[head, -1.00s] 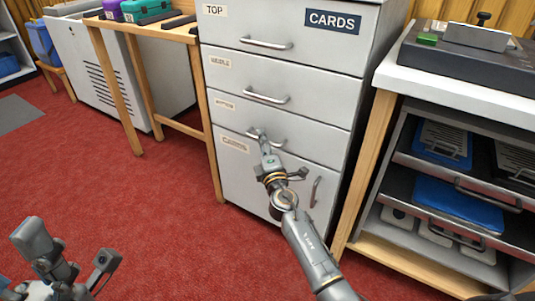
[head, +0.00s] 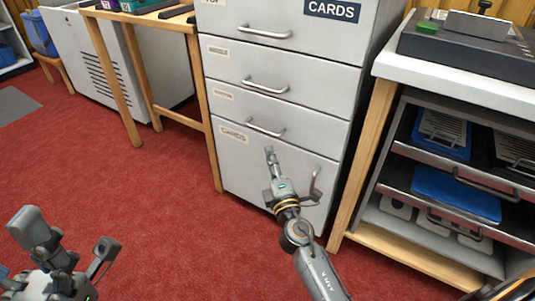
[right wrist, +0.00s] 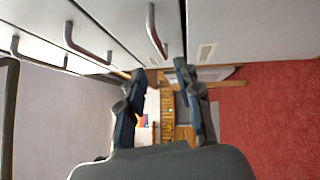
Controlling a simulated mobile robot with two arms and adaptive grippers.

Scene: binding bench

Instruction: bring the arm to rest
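My right arm (head: 318,272) reaches from the lower right toward the grey drawer cabinet (head: 235,170). Its gripper (head: 270,156) is in front of the lower door, just below the lowest drawer handle (head: 265,129), and looks apart from it. In the right wrist view the two fingers of the right gripper (right wrist: 159,72) stand apart with nothing between them.
The cabinet's drawers and door look shut; a vertical door handle (head: 315,180) is close beside my right gripper. A bench with shelves of blue trays (head: 457,194) stands right. A wooden table (head: 118,80) stands left. The red floor (head: 130,190) is clear.

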